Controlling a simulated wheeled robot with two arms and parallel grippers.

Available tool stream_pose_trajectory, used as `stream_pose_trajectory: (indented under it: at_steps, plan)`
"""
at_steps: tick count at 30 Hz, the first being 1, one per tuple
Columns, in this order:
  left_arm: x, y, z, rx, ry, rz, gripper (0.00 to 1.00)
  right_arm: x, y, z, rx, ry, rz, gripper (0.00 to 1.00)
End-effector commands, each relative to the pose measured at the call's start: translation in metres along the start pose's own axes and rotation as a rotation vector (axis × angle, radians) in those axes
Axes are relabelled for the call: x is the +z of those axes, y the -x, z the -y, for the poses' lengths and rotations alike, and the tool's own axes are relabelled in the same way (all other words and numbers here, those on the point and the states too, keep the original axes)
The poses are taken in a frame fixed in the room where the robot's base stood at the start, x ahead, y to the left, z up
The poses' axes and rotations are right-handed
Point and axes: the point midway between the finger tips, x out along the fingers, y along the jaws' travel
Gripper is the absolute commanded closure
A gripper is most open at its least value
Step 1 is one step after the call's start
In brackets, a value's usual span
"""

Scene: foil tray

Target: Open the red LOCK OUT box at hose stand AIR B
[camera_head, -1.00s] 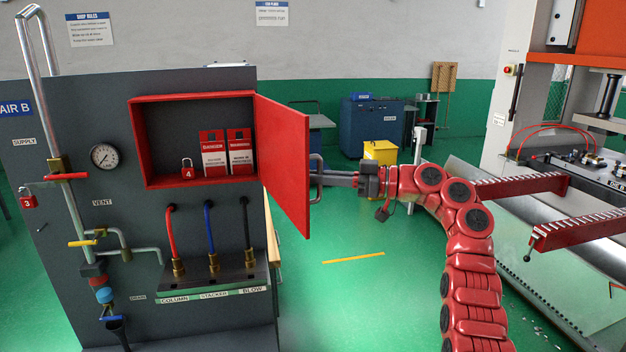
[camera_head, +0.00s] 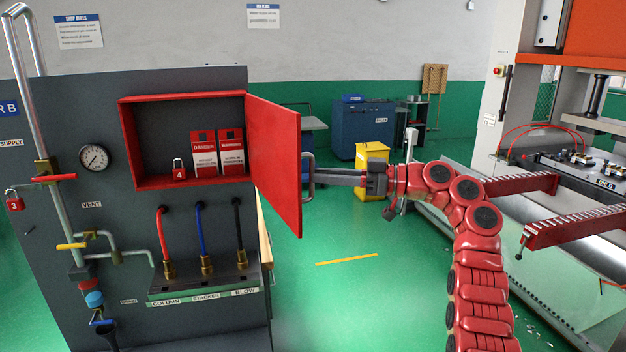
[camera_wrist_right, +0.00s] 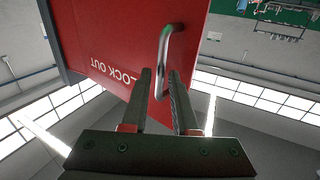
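The red LOCK OUT box (camera_head: 133,150) is on the grey AIR B stand panel, with its door (camera_head: 274,165) swung wide open to the right. Inside are two red-and-white danger tag packs (camera_head: 204,155) and a red padlock (camera_head: 179,169) marked 4. My right gripper (camera_head: 318,178) is at the door's metal handle (camera_head: 308,172). In the right wrist view the fingers (camera_wrist_right: 160,76) are apart, with the handle (camera_wrist_right: 164,50) between and just beyond their tips, gaps showing on both sides. My left gripper is not in view.
Below the box are red, blue and black hoses (camera_head: 201,235) on a fitting block. A gauge (camera_head: 94,158), pipes and a red padlock (camera_head: 14,201) are at the left. A yellow bin (camera_head: 371,165) stands behind my right arm; red press rails (camera_head: 580,222) are at the right.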

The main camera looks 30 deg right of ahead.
Motion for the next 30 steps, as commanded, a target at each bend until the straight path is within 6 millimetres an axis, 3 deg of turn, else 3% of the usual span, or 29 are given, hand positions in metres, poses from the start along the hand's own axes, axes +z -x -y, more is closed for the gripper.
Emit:
stream_pose_trajectory:
  at_steps: [3,13,21,30]
  plan:
    - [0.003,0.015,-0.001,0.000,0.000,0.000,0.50,0.005,0.032,-0.001,0.003,0.000,0.003,0.73]
    - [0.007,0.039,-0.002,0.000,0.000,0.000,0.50,0.003,0.116,0.000,0.001,0.000,0.000,0.73]
    - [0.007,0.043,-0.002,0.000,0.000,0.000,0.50,0.001,0.139,0.000,-0.003,0.002,0.002,0.73]
    - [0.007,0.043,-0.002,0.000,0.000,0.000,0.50,0.000,0.141,0.001,-0.003,0.002,0.002,0.73]
